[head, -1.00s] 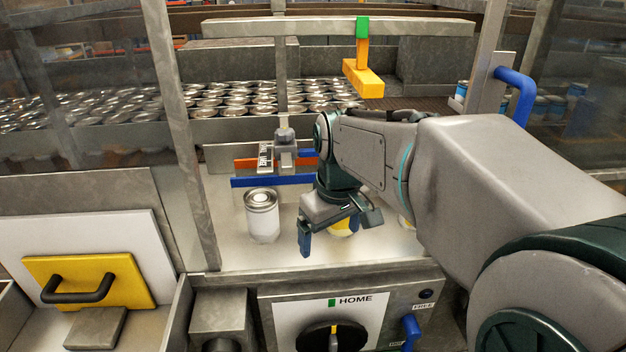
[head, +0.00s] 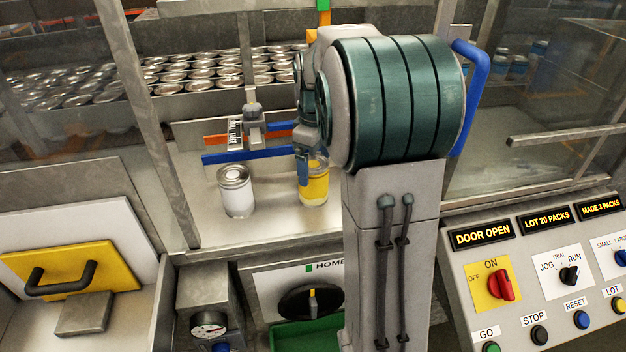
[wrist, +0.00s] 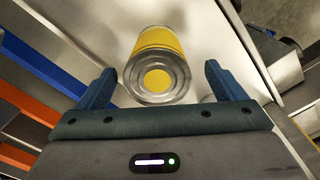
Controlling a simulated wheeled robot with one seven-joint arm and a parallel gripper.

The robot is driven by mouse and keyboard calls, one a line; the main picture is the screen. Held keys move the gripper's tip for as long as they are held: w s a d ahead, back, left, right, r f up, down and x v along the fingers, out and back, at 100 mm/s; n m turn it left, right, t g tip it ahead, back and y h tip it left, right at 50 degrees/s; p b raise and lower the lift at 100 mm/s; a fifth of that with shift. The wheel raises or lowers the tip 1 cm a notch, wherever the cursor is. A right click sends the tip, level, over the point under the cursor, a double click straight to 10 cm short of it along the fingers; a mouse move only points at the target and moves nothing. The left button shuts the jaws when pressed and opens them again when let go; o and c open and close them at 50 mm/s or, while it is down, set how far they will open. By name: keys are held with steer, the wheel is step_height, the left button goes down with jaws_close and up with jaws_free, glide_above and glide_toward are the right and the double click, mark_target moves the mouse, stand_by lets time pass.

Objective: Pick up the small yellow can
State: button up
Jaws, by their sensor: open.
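The small yellow can (head: 314,186) stands upright on the pale shelf, with a yellow band and a bare metal rim. In the wrist view the yellow can (wrist: 158,68) shows its lid with a yellow disc, ahead of and between the two blue fingers. My gripper (wrist: 160,88) is open, with a finger on each side of the can's near end and clear gaps to both. In the head view my gripper (head: 303,168) is mostly hidden by my arm; one blue finger shows at the can's left side.
A white can (head: 236,192) stands left of the yellow can. Blue (head: 240,156) and orange (head: 217,140) rails run behind them. Many cans fill the conveyor (head: 195,75) at the back. A frame post (head: 150,110) stands at left, and a control panel (head: 535,285) at right.

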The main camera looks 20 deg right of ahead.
mark_target(315, 195)
steer(key=shift+w+f+p, duration=0.15)
steer(key=shift+f+p, duration=0.15)
steer(key=shift+f, duration=1.25)
steer(key=shift+w+f+p, duration=0.1)
steer(key=shift+f+p, duration=0.2)
steer(key=shift+f, duration=1.25)
steer(key=c, duration=1.1)
